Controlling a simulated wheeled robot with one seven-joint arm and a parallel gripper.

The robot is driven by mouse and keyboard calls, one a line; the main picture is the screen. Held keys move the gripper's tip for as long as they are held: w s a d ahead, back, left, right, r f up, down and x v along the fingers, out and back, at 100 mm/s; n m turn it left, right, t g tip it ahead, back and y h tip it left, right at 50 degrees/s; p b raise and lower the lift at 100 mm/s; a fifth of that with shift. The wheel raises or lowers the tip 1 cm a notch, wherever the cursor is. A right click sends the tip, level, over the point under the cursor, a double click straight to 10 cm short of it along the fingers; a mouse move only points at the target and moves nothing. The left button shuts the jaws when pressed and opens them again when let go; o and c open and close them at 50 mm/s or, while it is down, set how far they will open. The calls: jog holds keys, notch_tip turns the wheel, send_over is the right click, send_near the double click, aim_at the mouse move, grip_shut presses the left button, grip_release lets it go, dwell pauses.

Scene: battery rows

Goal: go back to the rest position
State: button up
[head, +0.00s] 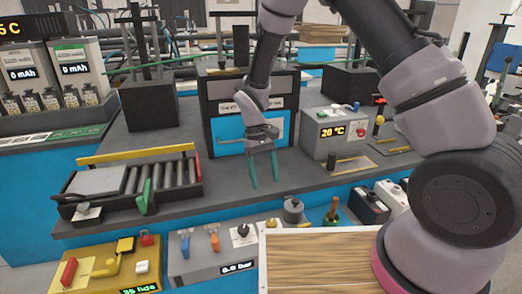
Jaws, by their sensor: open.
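My gripper (265,170) is in the middle of the head view, pointing down with its two green fingers apart. Nothing is between the fingers. It hangs in front of a blue-fronted cabinet (226,129) and over the grey bench (240,184). I cannot tell its exact height above the bench. My arm reaches in from the right side of the picture and bends down to the gripper.
A roller tray (188,178) with a grey plate (97,181) stands left. A heater box (325,133) reading 20 °C stands right. Along the front are a yellow panel (85,272), a grey switch box (205,266) and a wooden board (318,262). Bare bench lies around the gripper.

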jog(key=w+d+r+m+t+y, duration=0.15)
jog(key=d+r, duration=0.35)
jog(key=r, duration=0.6)
jog(key=w+d+r+m+t+y, duration=0.1)
jog(key=d+r+m+t+y, duration=0.3)
jog(key=r, duration=0.8)
jog(key=s+d+r+m+t+h, duration=0.1)
jog(key=s+d+r+m+t, duration=0.3)
jog(key=s+d+r, duration=0.9)
jog(key=shift+d+r+t+h, duration=0.35)
jog(key=shift+r+t, duration=0.3)
jog(key=shift+r, duration=0.2)
jog(key=shift+m, duration=0.25)
